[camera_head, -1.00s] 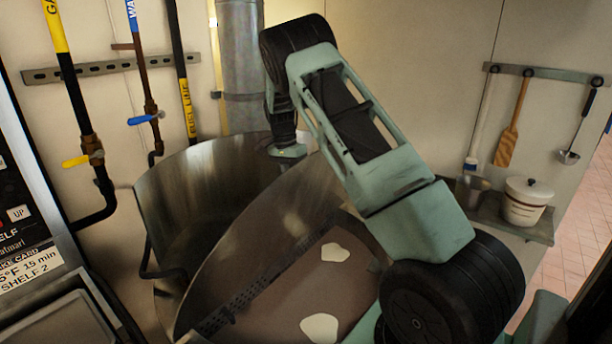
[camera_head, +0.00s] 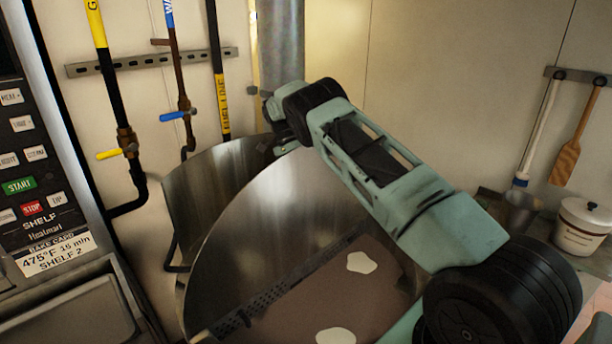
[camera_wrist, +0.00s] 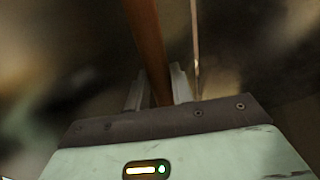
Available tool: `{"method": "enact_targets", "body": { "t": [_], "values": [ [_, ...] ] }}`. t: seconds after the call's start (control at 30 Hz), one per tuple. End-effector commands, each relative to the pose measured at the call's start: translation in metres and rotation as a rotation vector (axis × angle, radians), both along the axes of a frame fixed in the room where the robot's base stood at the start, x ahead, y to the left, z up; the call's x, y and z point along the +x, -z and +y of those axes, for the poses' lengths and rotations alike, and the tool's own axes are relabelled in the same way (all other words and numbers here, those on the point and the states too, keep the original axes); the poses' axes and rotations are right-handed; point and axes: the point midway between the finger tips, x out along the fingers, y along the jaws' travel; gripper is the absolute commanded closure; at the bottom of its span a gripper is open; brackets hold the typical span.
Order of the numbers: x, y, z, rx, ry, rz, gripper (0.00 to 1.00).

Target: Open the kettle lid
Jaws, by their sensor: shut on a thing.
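The kettle (camera_head: 205,185) is a large round steel vessel. Its steel lid panel (camera_head: 280,215) stands raised like a half disc along a perforated dark bar (camera_head: 290,283) across the kettle. My arm reaches over from the right, and its wrist end (camera_head: 287,138) is at the upper edge of the raised panel. My fingertips are hidden in the head view. In the wrist view, my gripper (camera_wrist: 157,88) is shut on a brown rod-like handle (camera_wrist: 146,35) between its two fingers. Where the handle joins the lid is not visible.
A brown flat surface with pale patches (camera_head: 361,262) lies right of the bar. A control panel (camera_head: 35,170) stands at left. Pipes with yellow (camera_head: 109,155) and blue (camera_head: 172,116) levers run behind. A lidded white pot (camera_head: 583,228) sits on the right shelf.

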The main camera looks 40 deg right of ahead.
Motion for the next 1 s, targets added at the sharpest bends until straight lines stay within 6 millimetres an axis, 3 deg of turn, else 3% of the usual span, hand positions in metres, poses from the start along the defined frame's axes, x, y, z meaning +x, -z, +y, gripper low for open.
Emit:
{"method": "enact_targets", "body": {
  "t": [0.03, 0.53, 0.57, 0.6, 0.63, 1.0],
  "values": [
    [0.0002, 0.0078, 0.0045, 0.010, -0.001, 0.010, 1.00],
    [0.0012, 0.0090, 0.0061, 0.009, 0.001, 0.019, 1.00],
    [0.0011, 0.0091, 0.0061, 0.009, 0.001, 0.019, 0.71],
    [0.0010, 0.0090, 0.0059, 0.008, 0.001, 0.019, 0.60],
    [0.0011, 0.0086, 0.0057, 0.008, 0.001, 0.019, 0.56],
    [0.0027, -0.0004, 0.0033, 0.001, 0.000, 0.010, 0.56]
  ]
}}
